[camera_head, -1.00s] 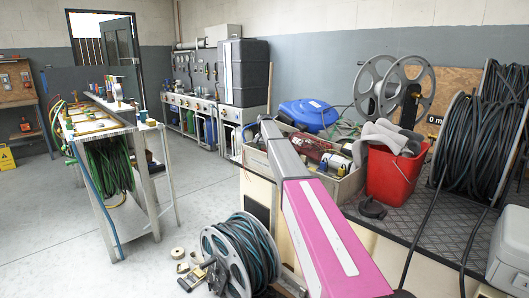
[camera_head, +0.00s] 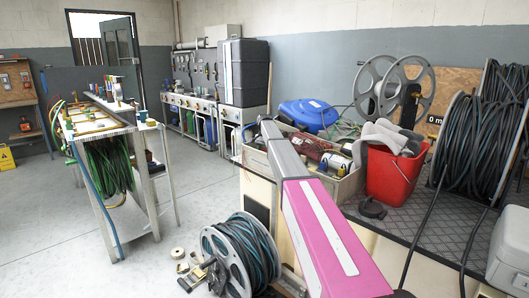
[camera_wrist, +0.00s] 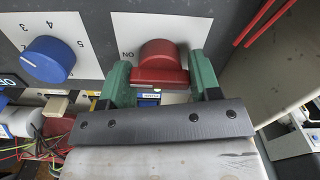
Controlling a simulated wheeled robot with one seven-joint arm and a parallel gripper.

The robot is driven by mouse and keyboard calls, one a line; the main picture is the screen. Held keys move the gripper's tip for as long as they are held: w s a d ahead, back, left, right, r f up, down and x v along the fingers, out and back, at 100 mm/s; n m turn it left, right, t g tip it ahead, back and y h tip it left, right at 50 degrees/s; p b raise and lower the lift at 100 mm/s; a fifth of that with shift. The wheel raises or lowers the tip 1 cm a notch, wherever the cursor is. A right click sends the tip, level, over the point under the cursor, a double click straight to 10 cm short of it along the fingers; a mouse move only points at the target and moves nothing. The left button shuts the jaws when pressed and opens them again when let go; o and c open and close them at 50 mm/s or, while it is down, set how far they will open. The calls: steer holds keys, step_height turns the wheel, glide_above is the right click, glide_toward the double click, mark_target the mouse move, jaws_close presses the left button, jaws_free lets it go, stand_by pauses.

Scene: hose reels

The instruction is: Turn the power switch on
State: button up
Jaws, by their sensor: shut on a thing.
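The red power switch (camera_wrist: 160,62) is a rotary knob with a raised grip bar, on a white plate in the wrist view. An upside-down ON label is printed just left of it. My gripper (camera_wrist: 158,72) has green fingers on the left and right of the red knob and is shut on it. The lower bar of the knob lies crosswise between the fingers. In the head view my gripper and the switch cannot be made out; my pink and grey arm reaches forward past the workbench.
A blue numbered knob (camera_wrist: 47,60) sits left of the switch on the same panel. Red rods (camera_wrist: 265,22) are at upper right. In the head view, a red bucket (camera_head: 393,172), a crate (camera_head: 345,185) and a hose reel (camera_head: 240,255) are close to my arm. Floor at left is partly clear.

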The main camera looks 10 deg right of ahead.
steer(key=o, duration=0.7)
steer(key=shift+c, duration=0.2)
steer(key=shift+r, duration=0.1)
step_height(320, 180, up, 11)
